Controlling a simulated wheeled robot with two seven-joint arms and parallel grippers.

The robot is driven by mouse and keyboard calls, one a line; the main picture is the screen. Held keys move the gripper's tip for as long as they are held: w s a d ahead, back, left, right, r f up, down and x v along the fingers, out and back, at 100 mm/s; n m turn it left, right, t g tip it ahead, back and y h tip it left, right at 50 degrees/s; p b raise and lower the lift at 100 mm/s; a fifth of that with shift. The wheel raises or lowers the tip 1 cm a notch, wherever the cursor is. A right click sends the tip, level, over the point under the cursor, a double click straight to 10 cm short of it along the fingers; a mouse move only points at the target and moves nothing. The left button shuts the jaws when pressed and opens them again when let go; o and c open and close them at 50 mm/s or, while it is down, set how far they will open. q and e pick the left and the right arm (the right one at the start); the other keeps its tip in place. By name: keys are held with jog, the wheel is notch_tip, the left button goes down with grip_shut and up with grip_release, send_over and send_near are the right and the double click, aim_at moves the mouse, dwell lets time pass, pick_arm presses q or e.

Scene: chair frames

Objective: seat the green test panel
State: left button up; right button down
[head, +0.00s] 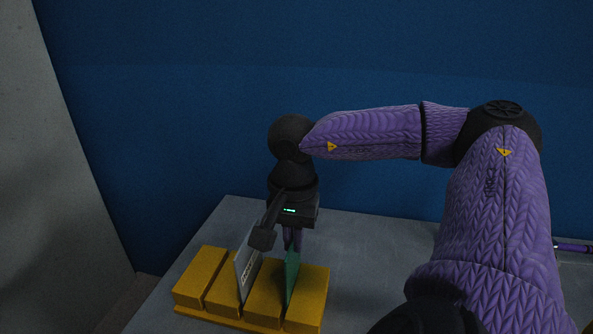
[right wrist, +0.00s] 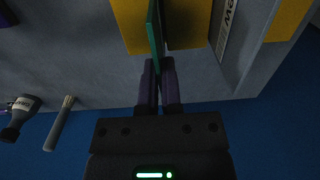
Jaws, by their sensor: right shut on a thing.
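The green test panel (head: 291,277) stands upright at the right-hand slot of the yellow slotted rack (head: 201,274). My right gripper (head: 292,241) is above the rack, shut on the panel's top edge. In the right wrist view the closed fingers (right wrist: 160,68) meet the green panel (right wrist: 153,35), seen nearly edge-on between two yellow blocks (right wrist: 130,25). The panel's lower edge is among the blocks; how deep it sits cannot be told. My left gripper is not in view.
A pale grey lettered panel (head: 246,268) stands in a slot left of the green one. It also shows in the right wrist view (right wrist: 228,32).

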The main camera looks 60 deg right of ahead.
pick_arm(q)
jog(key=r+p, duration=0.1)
jog(key=p, duration=0.1)
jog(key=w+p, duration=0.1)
jog(key=p, duration=0.1)
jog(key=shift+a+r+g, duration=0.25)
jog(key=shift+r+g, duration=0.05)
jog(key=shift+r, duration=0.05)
pick_arm(e)
jog(key=r, duration=0.2)
jog(key=a+r, duration=0.1)
jog(key=shift+a+r, duration=0.1)
jog(key=shift+r, duration=0.3)
pick_arm(q)
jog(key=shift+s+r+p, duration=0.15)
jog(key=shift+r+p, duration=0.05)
jog(key=shift+p, duration=0.1)
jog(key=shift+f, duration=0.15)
pick_arm(e)
jog(key=shift+f, duration=0.1)
